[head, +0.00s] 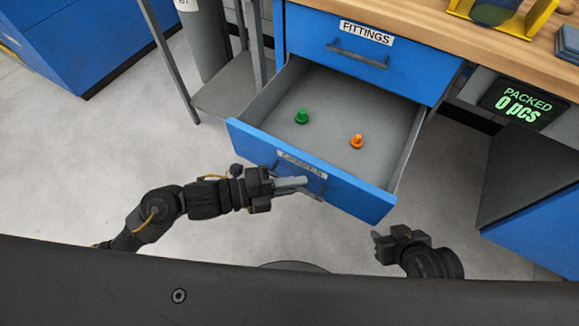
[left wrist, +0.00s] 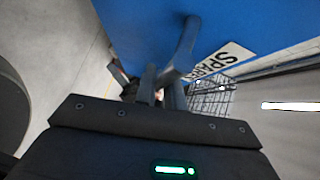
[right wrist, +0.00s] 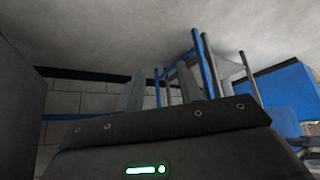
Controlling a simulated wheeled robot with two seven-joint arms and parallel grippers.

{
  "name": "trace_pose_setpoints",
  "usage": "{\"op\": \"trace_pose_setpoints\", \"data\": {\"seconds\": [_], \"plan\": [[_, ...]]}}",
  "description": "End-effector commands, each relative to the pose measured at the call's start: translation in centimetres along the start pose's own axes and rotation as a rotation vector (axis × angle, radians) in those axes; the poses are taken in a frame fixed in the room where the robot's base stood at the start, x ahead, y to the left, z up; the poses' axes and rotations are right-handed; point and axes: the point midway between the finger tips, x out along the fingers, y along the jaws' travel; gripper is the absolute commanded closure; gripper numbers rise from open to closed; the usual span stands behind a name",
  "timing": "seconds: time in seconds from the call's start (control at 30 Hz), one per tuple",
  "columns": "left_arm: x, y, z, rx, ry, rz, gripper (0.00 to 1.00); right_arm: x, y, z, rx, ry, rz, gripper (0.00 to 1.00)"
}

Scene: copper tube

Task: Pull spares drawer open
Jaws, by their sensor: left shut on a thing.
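The spares drawer (head: 235,138) is blue with a grey inside and stands pulled well out below the closed fittings drawer (head: 375,45). A green piece (head: 302,117) and an orange piece (head: 357,141) stand apart on its floor. My left gripper (head: 303,183) is shut on the dark bar handle (left wrist: 185,50) of the spares drawer. In the left wrist view the drawer's label (left wrist: 222,60) is partly cut by the handle and frame. My right gripper (head: 380,236) is empty, below the drawer's right front corner; its fingers stand apart in the right wrist view (right wrist: 158,90).
A wooden worktop (head: 420,22) lies above the drawers. A display (head: 523,103) at the right reads "PACKED 0 pcs". A blue-sided unit (head: 535,225) stands at the right, a blue cabinet (head: 75,50) at the upper left. Open grey floor (head: 110,140) lies at the left.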

Motion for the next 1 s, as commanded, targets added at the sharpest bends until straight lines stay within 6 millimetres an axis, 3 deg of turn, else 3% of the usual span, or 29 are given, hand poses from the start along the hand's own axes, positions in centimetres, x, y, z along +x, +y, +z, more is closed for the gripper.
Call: {"op": "trace_pose_setpoints", "data": {"seconds": [0.5, 0.53, 0.6, 0.87, 1.0], "plan": [[-0.1, 0.2, -0.8, 0.002, 0.017, 0.003, 1.0, -0.1, 0.1, 0.4, 0.004, -0.023, 0.003, 0.64], [-0.1, 0.2, -0.8, 0.002, 0.017, 0.003, 0.88, -0.1, 0.1, 0.4, 0.004, -0.023, 0.003, 0.64], [-0.1, 0.2, -0.8, 0.002, 0.017, 0.003, 0.8, -0.1, 0.1, 0.4, 0.004, -0.023, 0.003, 0.64], [-0.2, 0.1, -0.8, 0.002, 0.014, 0.002, 0.8, -0.1, 0.1, 0.4, 0.004, -0.022, 0.003, 0.64], [-1.3, 0.2, -0.7, 0.002, 0.012, 0.004, 0.8, -0.1, 0.2, 0.5, 0.004, -0.026, 0.003, 0.64]]}}
